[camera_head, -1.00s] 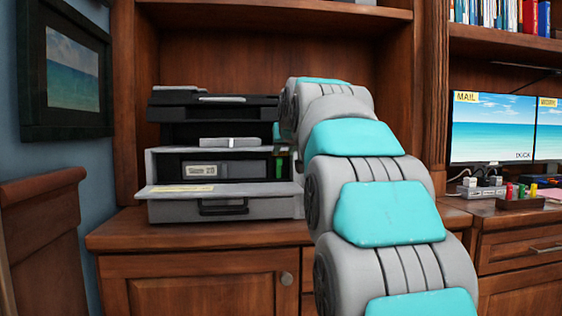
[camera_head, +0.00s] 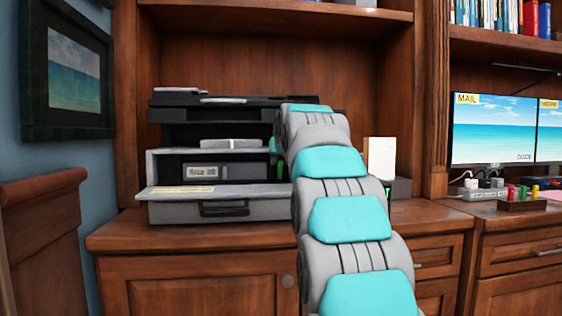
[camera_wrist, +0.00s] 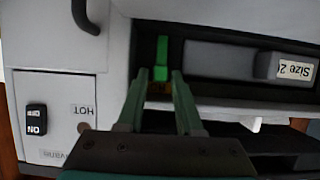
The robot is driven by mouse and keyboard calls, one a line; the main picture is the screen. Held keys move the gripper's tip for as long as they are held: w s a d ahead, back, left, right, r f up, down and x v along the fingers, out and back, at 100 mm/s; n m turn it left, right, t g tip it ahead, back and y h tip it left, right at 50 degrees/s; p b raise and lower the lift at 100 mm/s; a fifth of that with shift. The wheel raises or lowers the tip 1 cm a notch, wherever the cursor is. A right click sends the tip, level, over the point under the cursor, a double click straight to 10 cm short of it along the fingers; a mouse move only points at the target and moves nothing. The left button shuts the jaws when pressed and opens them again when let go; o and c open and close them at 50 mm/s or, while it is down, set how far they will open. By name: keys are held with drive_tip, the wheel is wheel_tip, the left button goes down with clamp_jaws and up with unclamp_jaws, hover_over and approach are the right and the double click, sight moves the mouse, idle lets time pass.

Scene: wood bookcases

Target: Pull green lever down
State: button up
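The green lever (camera_wrist: 161,58) shows in the wrist view, which is upside down. It sits in the dark opening of the grey machine (camera_wrist: 225,18), beside the grey block with the "Size" label (camera_wrist: 293,69). My gripper (camera_wrist: 160,73) is open, with one green finger on each side of the lever's end. I cannot tell whether either finger touches it. In the head view the machine (camera_head: 165,208) stands on the cabinet with its front flap lowered.
The machine's panel has an ON switch (camera_wrist: 36,120) and a "HOT" label. A lowered flap (camera_head: 255,190) juts out below the opening. A white box (camera_head: 380,158) stands right of my arm. The cabinet top (camera_head: 125,232) is clear at the front left.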

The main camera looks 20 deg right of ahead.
sight(280, 166)
clamp_jaws()
drive_tip(key=shift+f, duration=0.15)
idle(0.4)
drive_tip(key=shift+s+f+b, duration=0.1)
drive_tip(key=shift+f+b, duration=0.1)
drive_tip(key=shift+b, duration=0.25)
drive_tip(key=t+b, duration=0.1)
drive_tip(key=b, duration=0.2)
drive_tip(key=shift+s+a+f+t, duration=0.2)
drive_tip(key=shift+s+f+t, duration=0.2)
drive_tip(key=shift+s+a+f+t+h+b, duration=0.1)
drive_tip(key=shift+s+f+t+h+b, duration=0.2)
drive_tip(key=shift+t, duration=0.6)
drive_tip(key=shift+s+a+f+t+h+b, duration=0.15)
drive_tip(key=shift+s+t+h, duration=0.2)
drive_tip(key=shift+t, duration=0.55)
drive_tip(key=shift+d, duration=0.1)
